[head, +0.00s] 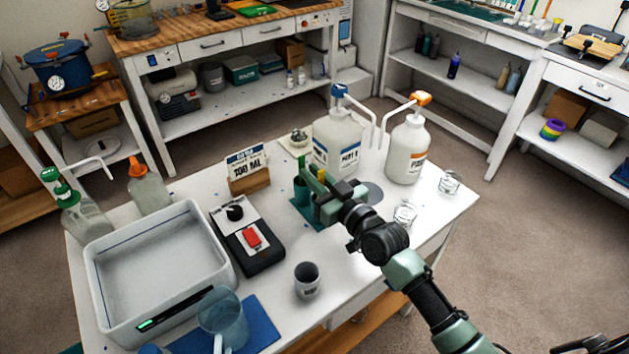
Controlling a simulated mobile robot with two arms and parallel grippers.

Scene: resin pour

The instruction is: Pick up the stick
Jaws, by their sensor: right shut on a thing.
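My right gripper (308,178) reaches in from the lower right over the white table. It is shut on a thin thing, seemingly the stick, at a small dark green cup (301,192). The stick is mostly hidden by the green fingers, and I cannot make out its ends. The cup stands on a teal mat (313,222), beside and partly behind the gripper. My left gripper is not in view.
White pump bottles with a blue (337,140) and an orange (407,150) pump stand behind the gripper.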

